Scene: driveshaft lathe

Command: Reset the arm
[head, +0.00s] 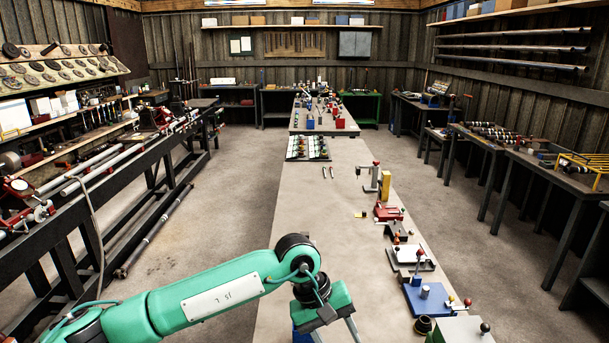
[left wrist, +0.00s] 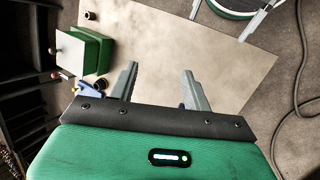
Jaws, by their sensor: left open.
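My left arm, green with a white plate, comes in from the lower left in the head view and reaches over the near end of the long bench (head: 285,240). My left gripper (head: 334,335) is at the bottom edge there, with its fingertips cut off by the frame. In the left wrist view its two grey fingers (left wrist: 158,82) stand well apart over the bare bench top (left wrist: 215,50), with nothing between them.
Along the bench's right side stand a blue fixture (head: 425,300), a white-topped fixture (head: 410,258) and a red clamp (head: 388,212). A tray of parts (head: 307,148) lies farther back. The bench's middle is clear. Side benches line both walls, with open floor between.

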